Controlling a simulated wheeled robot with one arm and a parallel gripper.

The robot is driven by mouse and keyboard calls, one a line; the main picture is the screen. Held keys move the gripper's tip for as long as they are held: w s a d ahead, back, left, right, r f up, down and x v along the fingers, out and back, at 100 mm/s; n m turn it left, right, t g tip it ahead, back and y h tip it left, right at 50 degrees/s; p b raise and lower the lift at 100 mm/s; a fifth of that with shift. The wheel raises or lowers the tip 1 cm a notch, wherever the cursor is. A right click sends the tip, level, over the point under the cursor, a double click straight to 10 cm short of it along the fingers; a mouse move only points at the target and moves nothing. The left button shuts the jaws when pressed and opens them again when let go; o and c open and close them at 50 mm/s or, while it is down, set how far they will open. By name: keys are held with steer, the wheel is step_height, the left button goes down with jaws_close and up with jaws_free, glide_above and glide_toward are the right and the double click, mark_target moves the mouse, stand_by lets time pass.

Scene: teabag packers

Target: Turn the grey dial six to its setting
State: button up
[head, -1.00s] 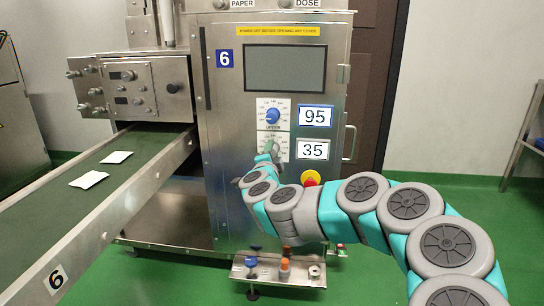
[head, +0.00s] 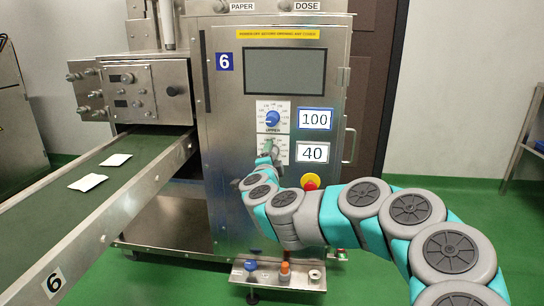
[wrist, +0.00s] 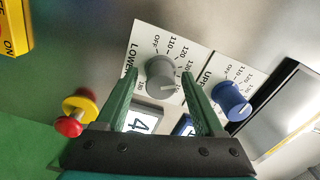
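The grey dial (wrist: 161,74) sits on a white scale plate marked LOWER in the wrist view. Its white pointer line aims toward the lower right of the picture, near the scale's higher numbers. My gripper (wrist: 161,82) has its two green fingers spread, one on each side of the dial, with a gap visible on both sides. Contact cannot be made out.
A blue dial (head: 271,115) marked UPPER is just above, with a display (head: 315,119) reading 100. A red and yellow stop button (head: 311,182) is below right, close to my arm. A conveyor (head: 115,185) with white teabags runs at left.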

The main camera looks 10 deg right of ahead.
steer(key=v, duration=0.7)
steer(key=shift+s, duration=0.35)
steer(key=shift+a+r+p, duration=0.1)
steer(key=shift+a+p, duration=0.05)
steer(key=shift+p, duration=0.15)
